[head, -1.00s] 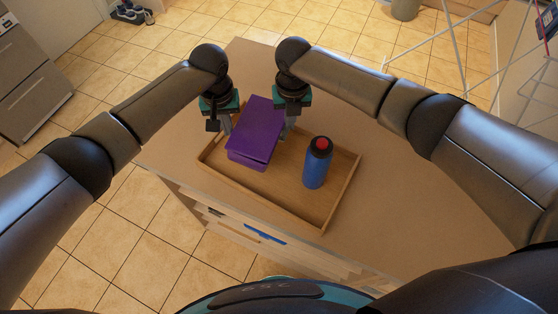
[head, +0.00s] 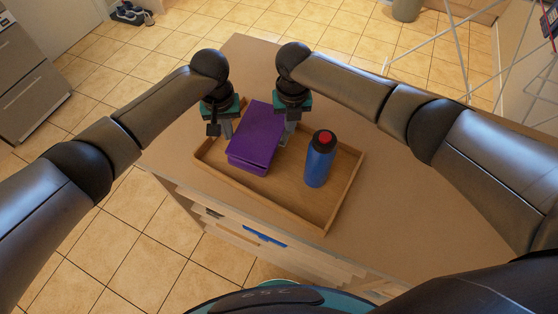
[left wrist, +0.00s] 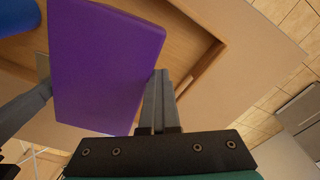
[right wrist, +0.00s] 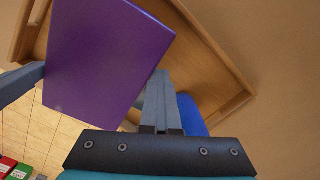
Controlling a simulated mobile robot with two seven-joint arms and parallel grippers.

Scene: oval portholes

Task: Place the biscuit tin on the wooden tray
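The purple biscuit tin (head: 256,135) is over the left part of the wooden tray (head: 340,203), between my two grippers. Whether its underside touches the tray floor, I cannot tell. My left gripper (head: 227,130) is at the tin's left side and my right gripper (head: 286,132) at its right side. Each gripper's fingers are together, and the tin is held between the two arms. The tin also shows in the left wrist view (left wrist: 100,65) and the right wrist view (right wrist: 105,55), beside the closed fingers.
A blue bottle (head: 319,163) with a red and black top stands on the tray, right of the tin. The tray lies on a brown countertop (head: 400,200) with clear surface to the right. A white rack (head: 450,60) stands on the floor beyond.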

